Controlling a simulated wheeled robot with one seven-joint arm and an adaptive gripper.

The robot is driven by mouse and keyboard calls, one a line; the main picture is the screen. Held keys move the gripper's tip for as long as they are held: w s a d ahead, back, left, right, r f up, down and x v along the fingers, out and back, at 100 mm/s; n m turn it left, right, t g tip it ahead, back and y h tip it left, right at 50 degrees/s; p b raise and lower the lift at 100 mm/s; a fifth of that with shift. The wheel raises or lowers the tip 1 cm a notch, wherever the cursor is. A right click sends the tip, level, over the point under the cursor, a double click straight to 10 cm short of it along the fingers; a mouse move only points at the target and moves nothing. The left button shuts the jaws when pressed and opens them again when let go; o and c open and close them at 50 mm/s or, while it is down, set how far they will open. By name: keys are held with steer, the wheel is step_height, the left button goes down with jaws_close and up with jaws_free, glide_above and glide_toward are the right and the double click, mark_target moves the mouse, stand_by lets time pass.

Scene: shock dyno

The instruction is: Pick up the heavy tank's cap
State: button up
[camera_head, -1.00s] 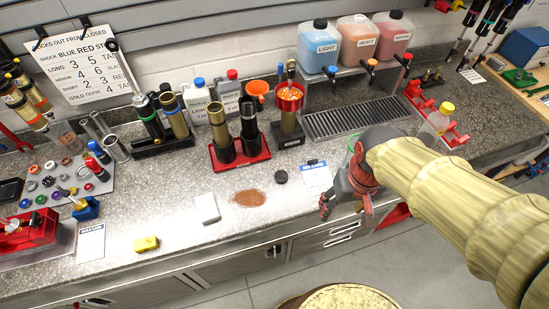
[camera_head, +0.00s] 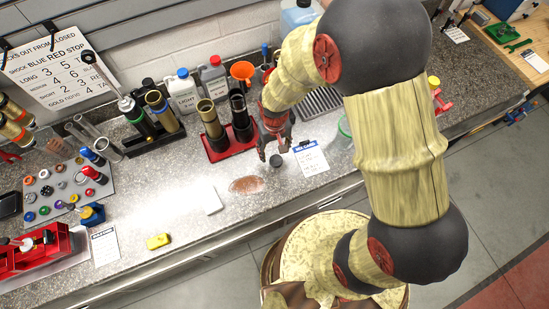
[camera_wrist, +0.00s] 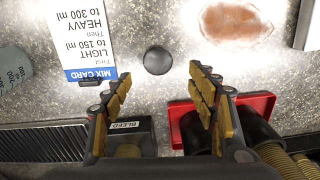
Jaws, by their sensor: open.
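A small dark round cap (camera_head: 276,160) lies flat on the bench between the mix card and a brown stain. In the wrist view the cap (camera_wrist: 157,60) sits just beyond my fingertips, roughly centred between them. I cannot tell from its look which tank it belongs to. My gripper (camera_head: 275,150) is open and empty, pointing down over the bench close to the cap. Its spread fingers also show in the wrist view (camera_wrist: 161,82). Part of the light-blue tank (camera_head: 299,17) shows at the top, beside my arm.
A mix card (camera_head: 311,158) lies right of the cap. A red stand (camera_head: 223,152) with upright tubes is close on the left. A white block (camera_head: 212,201) and a yellow block (camera_head: 158,241) lie nearer the front.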

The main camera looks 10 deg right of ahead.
mark_target(276, 160)
steer(key=f, duration=0.5)
steer(key=shift+s+d+f, duration=0.2)
steer(key=shift+s+f, duration=0.05)
steer(key=shift+f, duration=0.15)
steer(key=shift+c, duration=1.4)
steer(key=c, duration=0.6)
steer(key=shift+r, duration=0.1)
